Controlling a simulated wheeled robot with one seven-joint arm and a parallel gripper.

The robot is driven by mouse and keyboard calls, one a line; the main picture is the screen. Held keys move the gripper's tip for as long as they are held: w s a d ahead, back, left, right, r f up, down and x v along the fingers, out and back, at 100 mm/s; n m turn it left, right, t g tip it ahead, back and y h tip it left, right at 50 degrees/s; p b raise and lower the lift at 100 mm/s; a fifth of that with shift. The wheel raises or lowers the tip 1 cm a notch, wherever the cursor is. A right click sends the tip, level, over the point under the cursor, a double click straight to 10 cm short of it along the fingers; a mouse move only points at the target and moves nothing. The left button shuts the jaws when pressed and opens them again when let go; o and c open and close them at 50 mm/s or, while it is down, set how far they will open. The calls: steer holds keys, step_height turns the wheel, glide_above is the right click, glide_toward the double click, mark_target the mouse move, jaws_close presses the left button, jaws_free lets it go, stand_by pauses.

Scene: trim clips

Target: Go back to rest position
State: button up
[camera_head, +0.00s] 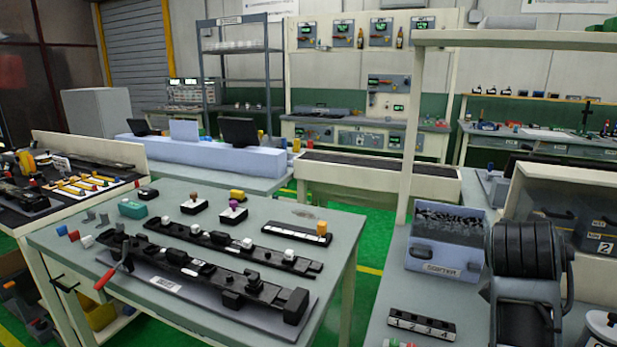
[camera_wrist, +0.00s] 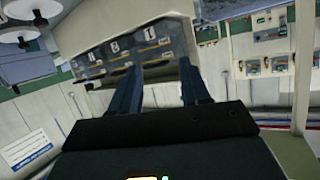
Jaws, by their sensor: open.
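My gripper (camera_wrist: 161,66) shows in the wrist view with its two dark fingers apart and nothing between them. Its tips point toward a pale rack with numbered dark slots (camera_wrist: 125,52), which appears tilted in that view. I cannot tell the gap between the tips and the rack. In the head view a dark, ribbed part of my arm (camera_head: 527,255) stands at the lower right, above the right-hand bench. The fingers cannot be made out in the head view.
A grey-green table (camera_head: 185,315) holds black trim strips (camera_head: 190,268) with white clips and a red-handled lever (camera_head: 112,270). On the right bench are a blue bin of dark parts (camera_head: 438,261), a numbered black strip (camera_head: 421,324) and a cream rack (camera_head: 560,178). Green floor shows between the benches.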

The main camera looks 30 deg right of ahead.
steer(key=s+a+f+n+t+y, duration=0.25)
steer(key=a+f+n+t, duration=0.25)
steer(key=a+n, duration=0.35)
steer(key=s+a+f+n+t+y, duration=0.1)
steer(key=a+f+n+t+y, duration=0.4)
steer(key=a+n, duration=0.35)
steer(key=s+a+f+t+y, duration=0.1)
steer(key=s+a+y, duration=0.4)
steer(key=s+a, duration=1.4)
steer(key=shift+s+f+m+y, duration=0.25)
steer(key=shift+f+m+y, duration=0.1)
steer(key=shift+f+m, duration=0.05)
